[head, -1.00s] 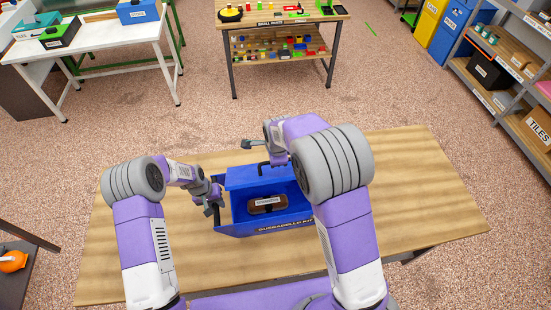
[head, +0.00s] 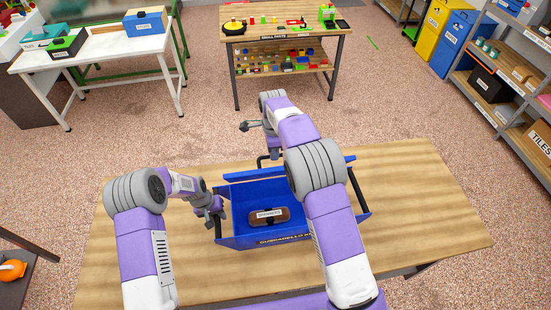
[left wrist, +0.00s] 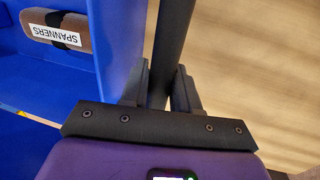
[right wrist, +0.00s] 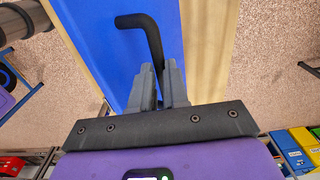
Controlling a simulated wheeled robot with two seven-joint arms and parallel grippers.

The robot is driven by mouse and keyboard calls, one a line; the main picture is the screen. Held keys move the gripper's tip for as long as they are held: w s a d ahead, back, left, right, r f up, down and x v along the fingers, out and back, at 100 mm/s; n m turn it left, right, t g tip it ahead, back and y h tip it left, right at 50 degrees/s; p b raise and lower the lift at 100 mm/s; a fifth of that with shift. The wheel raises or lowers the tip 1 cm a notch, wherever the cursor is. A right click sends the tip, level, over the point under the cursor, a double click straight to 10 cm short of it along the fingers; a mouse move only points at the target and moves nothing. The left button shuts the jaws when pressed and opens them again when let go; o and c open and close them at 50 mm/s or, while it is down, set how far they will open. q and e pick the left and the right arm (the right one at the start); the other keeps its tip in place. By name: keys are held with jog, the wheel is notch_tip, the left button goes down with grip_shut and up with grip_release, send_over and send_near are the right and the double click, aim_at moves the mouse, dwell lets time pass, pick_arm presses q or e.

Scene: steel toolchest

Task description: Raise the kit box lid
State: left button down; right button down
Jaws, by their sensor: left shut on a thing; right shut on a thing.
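The blue kit box (head: 292,237) stands open on the wooden bench, with a brown roll labelled SPANNERS (head: 268,215) inside. Its blue lid (head: 248,177) is swung up at the far side and looks nearly edge-on in the head view. It fills much of the right wrist view (right wrist: 105,35). My right gripper (right wrist: 163,85) is shut on the black lid handle (right wrist: 145,30); my right arm hides part of the lid in the head view. My left gripper (head: 212,211) is shut on a black bar (left wrist: 172,40) at the box's left side.
The wooden bench (head: 420,215) is clear to the right of the box. Beyond the far edge are open floor and a small-parts table (head: 285,32). A white table (head: 95,55) with boxes stands back left, shelves (head: 500,90) at right.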

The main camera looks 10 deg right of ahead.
jog(key=shift+w+r, duration=0.15)
jog(key=shift+w, duration=1.85)
jog(key=shift+a, duration=0.1)
jog(key=c, duration=1.1)
grip_release()
jog(key=shift+s+r, duration=0.1)
jog(key=shift+r, duration=3.65)
